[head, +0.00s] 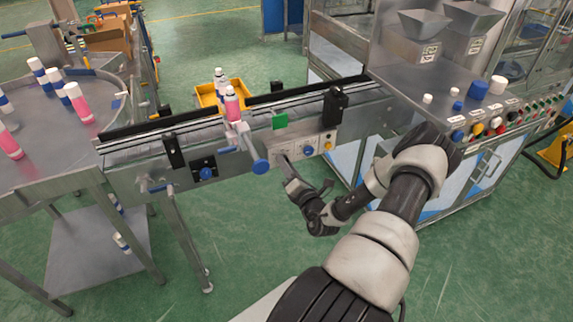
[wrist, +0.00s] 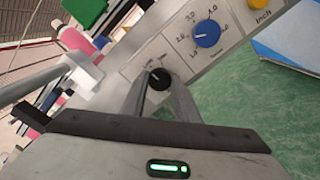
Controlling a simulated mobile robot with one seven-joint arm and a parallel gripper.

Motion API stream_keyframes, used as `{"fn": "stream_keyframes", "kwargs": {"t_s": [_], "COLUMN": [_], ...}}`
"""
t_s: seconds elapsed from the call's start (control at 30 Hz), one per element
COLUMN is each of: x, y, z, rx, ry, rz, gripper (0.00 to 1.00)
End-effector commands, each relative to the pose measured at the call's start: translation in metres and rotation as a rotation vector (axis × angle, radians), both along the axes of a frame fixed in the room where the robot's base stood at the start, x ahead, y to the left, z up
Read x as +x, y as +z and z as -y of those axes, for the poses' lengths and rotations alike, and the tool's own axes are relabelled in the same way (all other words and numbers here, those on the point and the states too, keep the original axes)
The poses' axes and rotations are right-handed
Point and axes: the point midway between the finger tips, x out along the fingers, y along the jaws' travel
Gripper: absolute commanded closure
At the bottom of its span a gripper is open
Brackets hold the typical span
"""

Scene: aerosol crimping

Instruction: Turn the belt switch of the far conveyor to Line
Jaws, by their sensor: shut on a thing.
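The belt switch is a small black knob (wrist: 159,79) on the conveyor's grey control panel (wrist: 128,70). In the wrist view the two fingers of my gripper (wrist: 158,88) are closed around it, one on each side. Its markings are too small to read, so I cannot tell its setting. In the head view my gripper (head: 283,160) reaches the lower left of the panel (head: 295,142) and covers the switch. A blue dial (wrist: 207,33) is to the upper right of the switch, also visible in the head view (head: 308,150).
A large blue knob (head: 260,166) sticks out left of my gripper. Pink bottles (head: 232,104) stand on the conveyor (head: 150,152). A button-covered bench (head: 470,135) stands at right.

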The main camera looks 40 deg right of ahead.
Motion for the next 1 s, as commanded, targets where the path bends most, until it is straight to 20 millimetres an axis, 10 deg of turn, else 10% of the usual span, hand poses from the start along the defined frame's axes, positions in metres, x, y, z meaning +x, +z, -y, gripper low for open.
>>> {"fn": "stream_keyframes", "kwargs": {"t_s": [0.47,0.5,0.6,1.0], "x": [-0.0003,-0.0003,-0.0003,-0.0075], "y": [-0.0003,-0.0003,-0.0003,-0.0005], "z": [-0.0001,-0.0001,-0.0001,-0.0015], "rx": [0.015,0.015,0.015,0.015], "ry": [0.001,0.0,0.0,0.0], "rz": [0.003,0.004,0.004,0.001], "gripper": [0.95,0.69,0.54,0.54]}}
